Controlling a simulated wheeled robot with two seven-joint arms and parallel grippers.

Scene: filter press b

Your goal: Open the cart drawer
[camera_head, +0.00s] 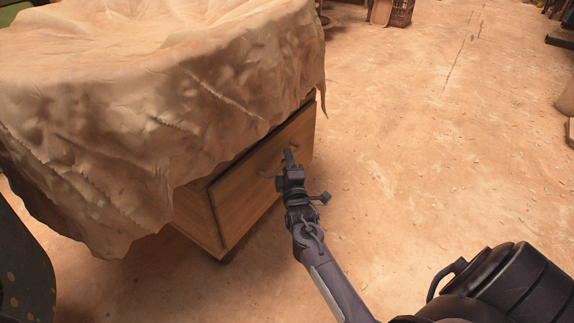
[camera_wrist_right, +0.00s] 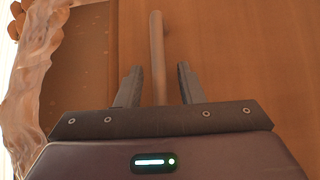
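A wooden cart (camera_head: 198,217) stands at the left, its top draped with a rumpled tan cloth (camera_head: 150,95). Its wooden drawer front (camera_head: 240,215) faces the right side of the picture; I cannot tell whether it stands slightly out. A bar handle (camera_head: 266,174) sits on the front. My right gripper (camera_head: 289,158) is at the handle. In the right wrist view, the handle (camera_wrist_right: 157,45) runs between the two fingers of my right gripper (camera_wrist_right: 159,85), which are apart with gaps on both sides. My left gripper is not in view.
Bare sandy floor (camera_head: 430,150) lies open to the right of the cart. The cloth's edge hangs close to the drawer's upper edge. A basket (camera_head: 401,12) and other items stand far off at the back.

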